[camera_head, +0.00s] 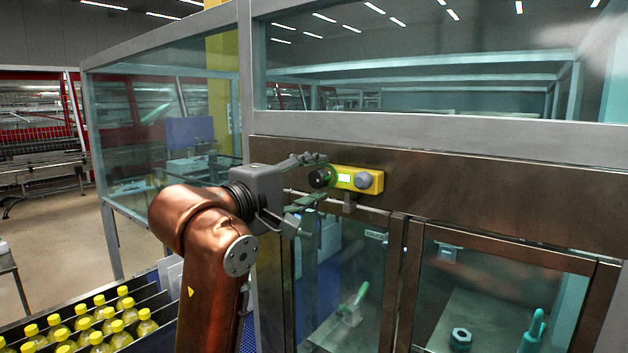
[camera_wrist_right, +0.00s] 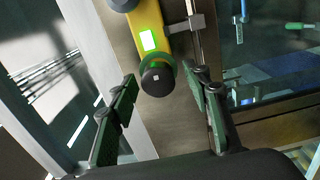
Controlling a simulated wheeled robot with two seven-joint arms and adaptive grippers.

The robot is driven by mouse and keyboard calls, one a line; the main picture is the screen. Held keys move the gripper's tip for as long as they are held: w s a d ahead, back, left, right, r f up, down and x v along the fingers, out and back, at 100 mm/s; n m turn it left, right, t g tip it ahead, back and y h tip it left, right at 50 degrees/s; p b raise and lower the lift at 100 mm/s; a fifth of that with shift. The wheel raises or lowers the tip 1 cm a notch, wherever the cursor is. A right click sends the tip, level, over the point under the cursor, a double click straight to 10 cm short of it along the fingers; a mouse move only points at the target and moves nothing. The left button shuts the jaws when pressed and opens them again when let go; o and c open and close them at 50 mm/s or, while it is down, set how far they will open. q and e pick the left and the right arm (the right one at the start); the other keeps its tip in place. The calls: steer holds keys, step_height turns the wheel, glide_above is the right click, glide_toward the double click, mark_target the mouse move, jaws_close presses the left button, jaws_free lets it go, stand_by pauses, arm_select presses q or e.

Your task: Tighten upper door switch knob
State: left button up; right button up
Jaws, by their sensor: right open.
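The yellow door switch box (camera_head: 345,170) sits on the brown metal beam above the glass doors. Its black round knob (camera_head: 320,178) is at the box's left end, with a green ring behind it. My right gripper (camera_head: 316,179) is open, one finger above the knob and one below. In the right wrist view the black knob (camera_wrist_right: 157,80) lies between the two green-padded fingertips (camera_wrist_right: 160,76), with a visible gap on each side. I see no finger touching it. A lit green panel (camera_wrist_right: 149,40) is beside the knob. My left gripper is not in view.
A grey round part (camera_head: 363,180) is at the box's right end. A thin rail and a bracket (camera_head: 349,203) run just below the box. Glass doors (camera_head: 345,275) are beneath. Yellow-capped bottles (camera_head: 100,322) stand in a rack at lower left.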

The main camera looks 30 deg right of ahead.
steer(key=v, duration=1.2)
steer(key=shift+f, duration=0.1)
stand_by(0.5)
